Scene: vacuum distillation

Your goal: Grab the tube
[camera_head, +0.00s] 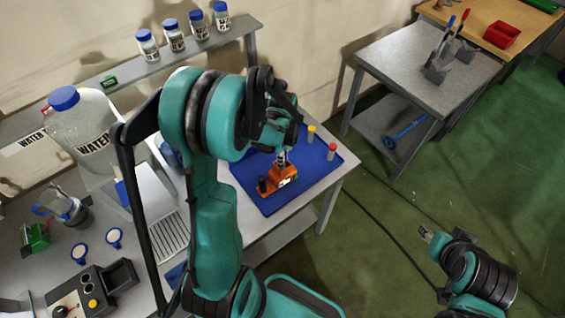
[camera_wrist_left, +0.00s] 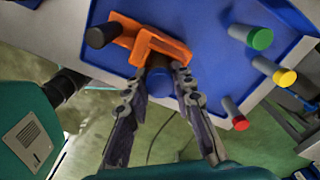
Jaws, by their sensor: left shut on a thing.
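An orange holder (camera_head: 280,182) stands on the blue mat (camera_head: 322,167); it also shows in the wrist view (camera_wrist_left: 150,45). My left gripper (camera_head: 282,158) points down at the holder. In the wrist view my left gripper (camera_wrist_left: 159,78) has its fingertips on both sides of a blue-topped tube (camera_wrist_left: 157,87), shut on it at the holder's edge. The tube's lower part is hidden. A black-capped tube (camera_wrist_left: 98,37) stands at the holder's other end. My right gripper (camera_head: 425,234) is over the green floor, away from the table; its finger gap is unclear.
Tubes with green (camera_wrist_left: 261,39), yellow (camera_wrist_left: 285,77) and red (camera_wrist_left: 240,123) caps stand on the mat to the right. A large water bottle (camera_head: 90,135) and a control box (camera_head: 95,290) are at the left. A grey side table (camera_head: 420,70) stands beyond.

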